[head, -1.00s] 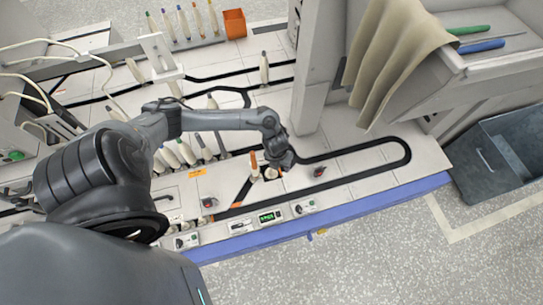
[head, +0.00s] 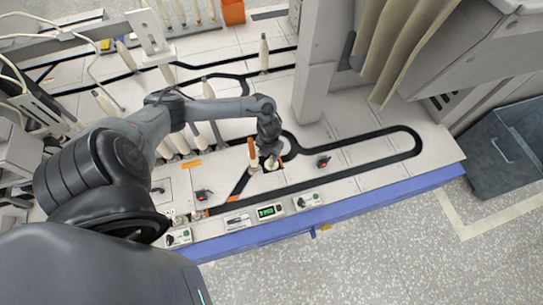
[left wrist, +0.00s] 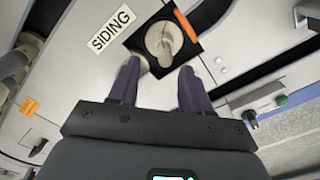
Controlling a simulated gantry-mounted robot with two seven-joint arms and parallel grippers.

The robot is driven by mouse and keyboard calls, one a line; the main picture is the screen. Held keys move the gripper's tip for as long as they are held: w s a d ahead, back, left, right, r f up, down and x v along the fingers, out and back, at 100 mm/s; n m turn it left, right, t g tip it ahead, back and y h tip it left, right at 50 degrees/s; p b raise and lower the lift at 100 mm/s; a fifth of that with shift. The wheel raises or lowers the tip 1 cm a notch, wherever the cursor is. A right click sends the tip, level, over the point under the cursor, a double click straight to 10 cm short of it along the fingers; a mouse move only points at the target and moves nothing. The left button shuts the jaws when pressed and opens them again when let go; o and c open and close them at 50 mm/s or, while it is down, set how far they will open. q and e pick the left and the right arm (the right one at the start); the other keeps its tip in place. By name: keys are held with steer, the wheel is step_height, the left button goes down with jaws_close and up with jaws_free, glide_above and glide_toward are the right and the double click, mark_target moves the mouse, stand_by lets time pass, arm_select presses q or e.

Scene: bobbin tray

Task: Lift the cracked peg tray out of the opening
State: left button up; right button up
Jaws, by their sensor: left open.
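The peg tray (left wrist: 163,44) is a pale round disc with an upright peg, sitting in a dark square opening in the left wrist view. In the head view the tray (head: 271,164) shows small, just below my left gripper (head: 268,154). In the left wrist view my left gripper (left wrist: 158,82) is open and empty, its two dark fingers apart and pointing toward the tray. The tray is beyond the fingertips, not between them. No crack can be made out at this size. My right gripper is not in view.
A SIDING label (left wrist: 110,30) is beside the opening. A red-and-black knob (head: 323,161) sits to the right. A grey post (head: 313,85) rises behind. Control boxes (head: 267,212) line the front edge.

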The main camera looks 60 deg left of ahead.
mark_target(271, 157)
arm_select(q)
steer(key=f+b, duration=0.2)
steer(key=w+f+b, duration=0.1)
steer(key=f, duration=0.1)
steer(key=shift+d+f+b, duration=0.1)
steer(key=shift+f+b, duration=0.1)
steer(key=shift+b, duration=0.15)
steer(key=shift+f, duration=0.35)
steer(key=shift+s, duration=0.1)
jaws_close()
